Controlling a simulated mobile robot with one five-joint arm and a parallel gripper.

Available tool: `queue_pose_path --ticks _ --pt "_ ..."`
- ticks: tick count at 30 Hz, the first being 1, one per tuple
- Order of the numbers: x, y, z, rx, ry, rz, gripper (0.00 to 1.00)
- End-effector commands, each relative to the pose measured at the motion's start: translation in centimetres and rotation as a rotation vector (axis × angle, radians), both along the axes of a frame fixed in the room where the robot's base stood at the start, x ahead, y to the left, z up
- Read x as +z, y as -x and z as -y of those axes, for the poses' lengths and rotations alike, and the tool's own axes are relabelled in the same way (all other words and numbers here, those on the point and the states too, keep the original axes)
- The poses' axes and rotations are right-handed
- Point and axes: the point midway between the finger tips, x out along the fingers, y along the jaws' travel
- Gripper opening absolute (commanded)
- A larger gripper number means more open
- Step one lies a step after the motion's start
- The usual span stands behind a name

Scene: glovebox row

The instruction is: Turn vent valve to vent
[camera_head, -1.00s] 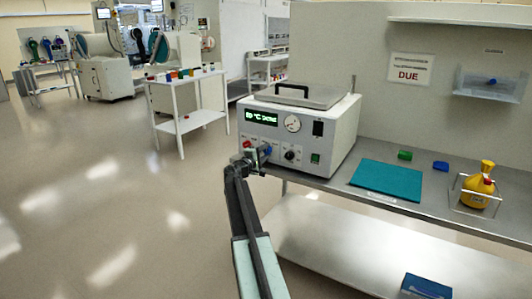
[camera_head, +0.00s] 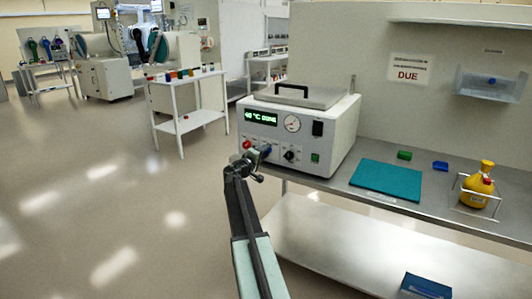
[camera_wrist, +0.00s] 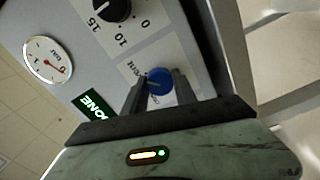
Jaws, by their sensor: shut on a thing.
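The blue vent valve knob (camera_wrist: 158,80) is on the front panel of a white oven-like box (camera_head: 331,146). In the wrist view it sits between the two fingers of my gripper (camera_wrist: 161,91), which is shut on it. The word VENT is printed beside the knob; a second label is partly covered by a finger. In the head view my gripper (camera_head: 261,155) is at the lower left of the panel, and the blue knob (camera_head: 266,150) shows partly behind it. The knob's pointing direction is hard to tell.
A red knob (camera_head: 248,144), a black dial (camera_head: 290,155) and a gauge (camera_head: 292,123) are close by on the panel. The bench holds a teal mat (camera_head: 387,179) and a yellow bottle (camera_head: 477,185). Open floor lies to the left.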

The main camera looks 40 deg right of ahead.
Motion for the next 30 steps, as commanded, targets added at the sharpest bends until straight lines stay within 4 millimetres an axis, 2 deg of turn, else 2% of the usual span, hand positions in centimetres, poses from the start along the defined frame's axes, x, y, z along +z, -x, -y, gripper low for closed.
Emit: queue_pose_path --ticks 7,8,9,10,19,22,26,30 --pt "-0.1 -0.1 -0.2 0.001 -0.004 0.003 0.0" --pt "-0.1 -0.1 -0.2 0.001 -0.005 0.003 0.42" --pt "-0.1 -0.1 -0.2 0.001 -0.004 0.003 0.53" --pt "-0.1 -0.1 -0.2 0.001 -0.004 0.002 0.55" --pt "0.0 0.0 -0.2 0.001 -0.001 0.001 0.55" --pt "0.0 0.1 -0.7 0.001 -0.001 0.0 0.55" --pt "0.0 0.7 -2.5 0.001 -0.001 0.001 0.55" --pt "-0.1 1.4 -5.4 0.002 -0.002 0.001 0.55"
